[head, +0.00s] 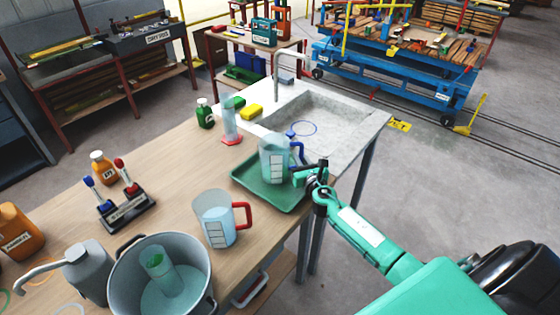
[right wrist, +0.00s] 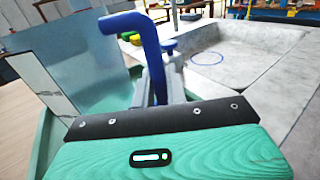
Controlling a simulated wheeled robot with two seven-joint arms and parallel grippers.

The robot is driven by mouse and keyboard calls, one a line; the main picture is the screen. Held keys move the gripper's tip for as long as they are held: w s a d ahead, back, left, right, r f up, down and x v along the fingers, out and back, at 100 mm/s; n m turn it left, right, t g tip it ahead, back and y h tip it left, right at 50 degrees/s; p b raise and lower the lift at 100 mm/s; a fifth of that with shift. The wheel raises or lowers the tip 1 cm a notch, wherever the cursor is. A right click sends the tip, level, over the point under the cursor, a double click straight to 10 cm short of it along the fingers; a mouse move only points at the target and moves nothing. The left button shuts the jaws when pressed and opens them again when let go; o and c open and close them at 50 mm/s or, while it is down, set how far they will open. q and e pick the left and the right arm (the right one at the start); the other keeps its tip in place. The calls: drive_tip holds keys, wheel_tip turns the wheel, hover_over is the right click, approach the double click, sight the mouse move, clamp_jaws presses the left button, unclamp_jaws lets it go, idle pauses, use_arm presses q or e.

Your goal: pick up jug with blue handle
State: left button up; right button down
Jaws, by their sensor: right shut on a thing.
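The jug with the blue handle (head: 273,160) is a clear measuring jug with a pale scale panel. It is over the green tray (head: 241,184); I cannot tell if it touches the tray. My right gripper (head: 306,172) is at the jug's right side, shut on its blue handle. In the right wrist view the blue handle (right wrist: 148,48) rises beyond the gripper (right wrist: 155,95), with the clear jug wall (right wrist: 72,62) at left. The finger contact is partly hidden. My left gripper is not in view.
A jug with a red handle (head: 216,219) stands in front of the tray. A metal pot (head: 128,293) holds a cylinder. The sink (head: 335,131) with its tap (head: 277,75) lies behind. A measuring cylinder (head: 230,122) and a green bottle (head: 205,114) stand behind left.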

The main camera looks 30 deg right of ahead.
drive_tip(key=shift+r, duration=0.1)
drive_tip(key=shift+r+p, duration=0.3)
drive_tip(key=shift+r, duration=0.25)
wheel_tip(320, 180, up, 7)
drive_tip(key=shift+p, duration=1.1)
wheel_tip(320, 180, up, 12)
drive_tip(key=shift+f, duration=0.2)
